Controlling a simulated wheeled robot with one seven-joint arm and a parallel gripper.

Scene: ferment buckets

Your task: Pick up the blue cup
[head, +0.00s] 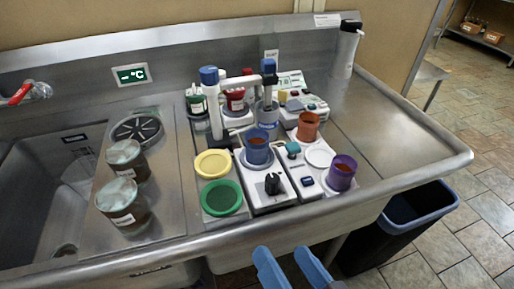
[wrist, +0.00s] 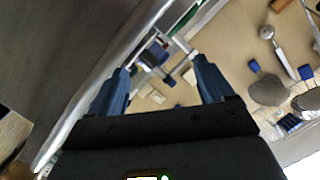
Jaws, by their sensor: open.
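The blue cup (head: 257,147) stands upright with brown contents on a white device with a black knob (head: 272,184), in the middle of the steel counter. A stand with blue-capped posts (head: 211,100) rises just behind it. My gripper (head: 288,258) shows at the bottom of the head view, its two blue fingers spread apart and empty, in front of the counter's edge and well apart from the cup. In the wrist view my gripper (wrist: 160,65) is open with nothing between its fingers. I cannot make out the blue cup in that view.
An orange cup (head: 308,126) and a purple cup (head: 341,173) stand to the right of the blue cup. Yellow (head: 212,163) and green (head: 222,197) lids lie left. Two jars (head: 123,205) stand near the sink (head: 50,190).

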